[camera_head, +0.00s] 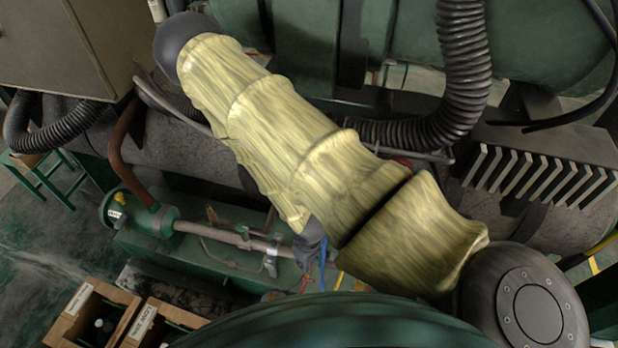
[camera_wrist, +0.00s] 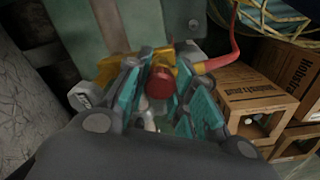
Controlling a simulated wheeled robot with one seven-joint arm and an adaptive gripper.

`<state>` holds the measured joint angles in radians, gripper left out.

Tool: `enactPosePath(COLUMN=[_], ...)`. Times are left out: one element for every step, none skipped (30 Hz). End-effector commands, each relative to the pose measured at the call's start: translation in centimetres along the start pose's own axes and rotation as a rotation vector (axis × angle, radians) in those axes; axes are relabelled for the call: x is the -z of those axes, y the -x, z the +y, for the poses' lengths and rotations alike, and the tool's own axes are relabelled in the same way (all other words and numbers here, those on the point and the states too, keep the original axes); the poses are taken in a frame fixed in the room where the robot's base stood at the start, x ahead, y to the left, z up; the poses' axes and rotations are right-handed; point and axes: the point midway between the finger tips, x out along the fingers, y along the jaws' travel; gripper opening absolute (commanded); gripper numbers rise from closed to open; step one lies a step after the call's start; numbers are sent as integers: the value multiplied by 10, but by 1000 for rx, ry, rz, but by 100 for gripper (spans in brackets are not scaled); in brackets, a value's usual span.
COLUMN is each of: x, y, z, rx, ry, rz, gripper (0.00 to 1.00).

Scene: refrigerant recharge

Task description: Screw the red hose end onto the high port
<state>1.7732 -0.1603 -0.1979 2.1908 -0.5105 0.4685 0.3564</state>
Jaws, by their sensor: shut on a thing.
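In the wrist view, my gripper (camera_wrist: 160,98) has its teal-padded fingers closed around a round dark-red knob (camera_wrist: 160,83), which looks like the red hose end. A yellow brass-like fitting (camera_wrist: 188,63) lies just beyond the fingertips. A red hose (camera_wrist: 236,42) runs from the fitting's right side and bends upward. I cannot tell whether the red knob touches or is threaded on the fitting, and I cannot make out the high port clearly. In the head view, my sleeved arm hides most of the work area and the hose end.
In the head view, a green pipe assembly (camera_head: 160,222) lies left of my arm, and black corrugated hose (camera_head: 463,62) hangs at the upper right. Machinery crowds around the arm.

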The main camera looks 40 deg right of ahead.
Motion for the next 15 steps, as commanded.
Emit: enactPosePath(x=[0,0,0,0,0,0,0,0,0,0,0,0,0,0,0], y=[-1,-1,-2,-2,-2,-3,-3,-4,-4,-4,-5,-5,-6,-6,-6], z=[0,0,0,0,0,0,0,0,0,0,0,0,0,0,0], rx=[0,0,0,0,0,0,0,0,0,0,0,0,0,0,0], ry=[0,0,0,0,0,0,0,0,0,0,0,0,0,0,0], rz=[0,0,0,0,0,0,0,0,0,0,0,0,0,0,0], gripper=[1,1,1,1,1,1,1,1,1,1,1,1,1,1,1])
